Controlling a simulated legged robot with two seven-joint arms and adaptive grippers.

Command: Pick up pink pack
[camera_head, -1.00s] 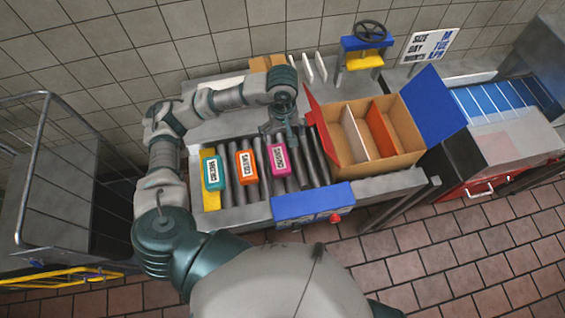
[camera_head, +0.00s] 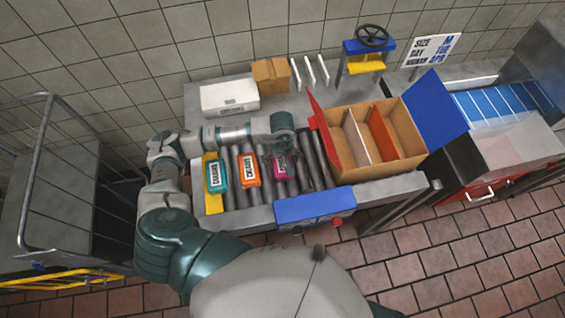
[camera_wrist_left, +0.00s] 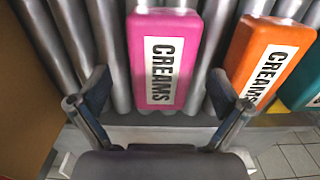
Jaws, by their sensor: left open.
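The pink pack (camera_head: 279,171) lies on the roller conveyor and is partly hidden by my left gripper (camera_head: 284,153) in the head view. In the left wrist view the pink pack (camera_wrist_left: 164,60) shows a white "CREAMS" label. My left gripper (camera_wrist_left: 157,95) is open and empty there, its fingers spread to either side of the pack's near end, with a visible gap on each side. How far above the pack it is, I cannot tell. My right gripper is not in view.
An orange pack (camera_head: 248,170) and a teal pack (camera_head: 216,173) lie to the left on the rollers. An open cardboard box (camera_head: 409,131) with dividers stands to the right. A white box (camera_head: 229,97) and a small brown box (camera_head: 270,76) are behind.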

